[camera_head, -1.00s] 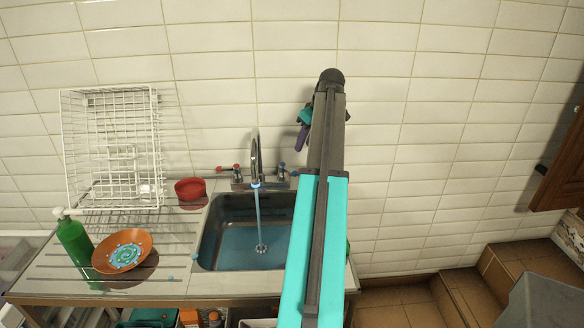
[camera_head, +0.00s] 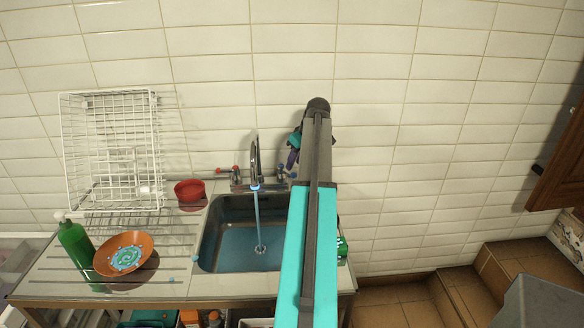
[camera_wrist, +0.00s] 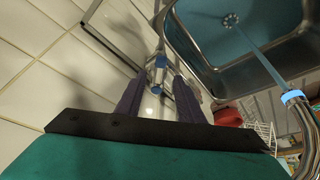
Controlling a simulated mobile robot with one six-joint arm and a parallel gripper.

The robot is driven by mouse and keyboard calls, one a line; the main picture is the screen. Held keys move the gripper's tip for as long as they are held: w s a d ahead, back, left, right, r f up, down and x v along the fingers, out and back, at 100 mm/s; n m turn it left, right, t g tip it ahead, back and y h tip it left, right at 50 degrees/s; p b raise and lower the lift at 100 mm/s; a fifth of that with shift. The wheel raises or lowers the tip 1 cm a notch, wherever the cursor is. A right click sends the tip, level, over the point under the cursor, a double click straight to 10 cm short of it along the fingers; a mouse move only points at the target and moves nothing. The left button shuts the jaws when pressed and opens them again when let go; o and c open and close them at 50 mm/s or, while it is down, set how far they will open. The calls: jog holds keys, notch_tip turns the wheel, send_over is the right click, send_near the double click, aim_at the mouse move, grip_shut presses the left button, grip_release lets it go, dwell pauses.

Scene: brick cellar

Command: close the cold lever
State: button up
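The cold lever (camera_head: 281,171), with blue ends, stands to the right of the chrome tap (camera_head: 254,155). It also shows in the wrist view (camera_wrist: 160,62), lying in the gap between my fingertips or just beyond them. Water (camera_head: 258,215) runs from the tap into the sink. My gripper (camera_head: 291,161) is just above and right of the cold lever, partly hidden by my arm. In the wrist view my gripper (camera_wrist: 162,76) is open, with purple fingers apart. I cannot tell whether either finger touches the lever.
The red-marked hot lever (camera_head: 236,171) is left of the tap. The sink (camera_head: 213,232) lies below. A red bowl (camera_head: 189,190), orange plate (camera_head: 107,254), green bottle (camera_head: 75,246) and white rack (camera_head: 112,155) are to the left. The tiled wall is close behind.

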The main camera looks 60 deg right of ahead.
aim_at(292, 173)
jog(key=shift+p+x, duration=0.45)
jog(key=shift+x, duration=2)
jog(key=shift+r, duration=0.1)
grip_shut()
